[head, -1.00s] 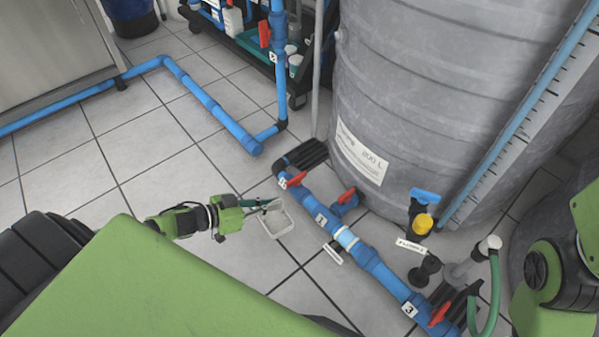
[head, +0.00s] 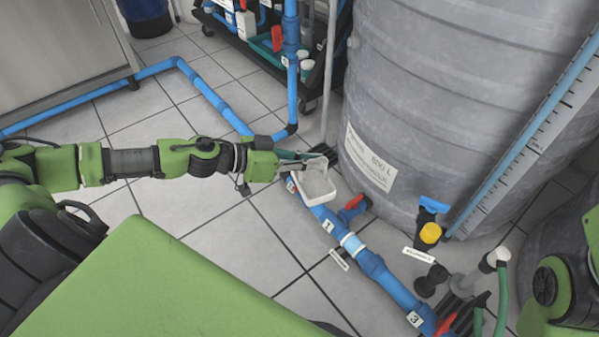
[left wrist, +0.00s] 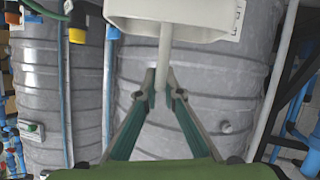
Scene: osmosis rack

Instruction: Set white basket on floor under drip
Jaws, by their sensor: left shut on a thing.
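No drip is visible. My right gripper is not in view.
A large grey tank (head: 430,100) stands behind the pipe. Red-handled valves, a yellow-capped fitting (head: 430,233) and a green hose (head: 502,290) are at the right. A wheeled rack (head: 265,50) stands at the back. Tiled floor (head: 215,225) is free left of the pipe.

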